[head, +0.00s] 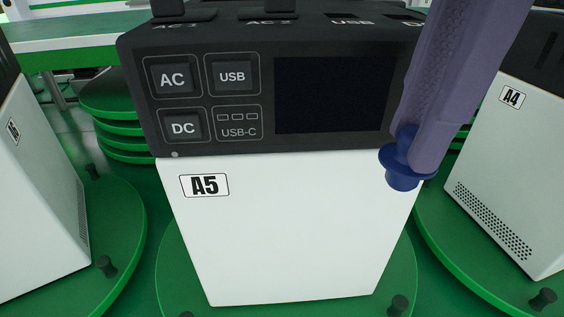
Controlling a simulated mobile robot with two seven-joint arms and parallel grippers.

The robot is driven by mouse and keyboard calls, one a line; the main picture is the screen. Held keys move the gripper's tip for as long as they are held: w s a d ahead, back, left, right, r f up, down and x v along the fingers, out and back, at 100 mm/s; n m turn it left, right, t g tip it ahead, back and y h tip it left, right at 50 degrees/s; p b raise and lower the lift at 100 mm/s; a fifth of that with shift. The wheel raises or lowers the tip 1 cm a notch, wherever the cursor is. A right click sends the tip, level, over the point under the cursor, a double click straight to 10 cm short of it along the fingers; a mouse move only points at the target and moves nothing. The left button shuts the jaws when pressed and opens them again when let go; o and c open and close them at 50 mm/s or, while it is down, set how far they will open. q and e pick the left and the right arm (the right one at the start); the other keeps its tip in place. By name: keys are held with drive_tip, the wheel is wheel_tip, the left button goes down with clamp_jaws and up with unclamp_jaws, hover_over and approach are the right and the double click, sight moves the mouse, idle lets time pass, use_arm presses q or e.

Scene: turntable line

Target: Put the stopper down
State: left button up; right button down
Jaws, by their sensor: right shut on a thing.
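A dark blue stopper (403,180) with a round flange hangs at the tip of my right gripper (410,148). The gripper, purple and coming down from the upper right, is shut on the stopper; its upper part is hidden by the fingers. The stopper is in front of the right side of the white and black power unit marked A5 (300,225), just below its black panel. Whether it touches the unit I cannot tell. My left gripper is not in view.
The A5 unit stands on a green turntable (178,285) with dark knobs at its rim, one knob (398,305) at the lower right. A unit marked A4 (500,170) stands at the right, another white unit (40,200) at the left. Stacked green discs (115,128) stand behind.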

drive_tip(key=shift+a+f+n, duration=0.15)
drive_tip(key=shift+f+n, duration=0.15)
drive_tip(key=shift+f, duration=0.45)
use_arm(q)
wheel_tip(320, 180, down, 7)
drive_tip(key=b, duration=0.6)
use_arm(e)
drive_tip(key=shift+f, duration=13.95)
drive_tip(key=shift+f, duration=0.2)
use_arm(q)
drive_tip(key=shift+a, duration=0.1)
use_arm(e)
drive_tip(key=c, duration=0.7)
unclamp_jaws()
drive_tip(key=shift+r, duration=0.1)
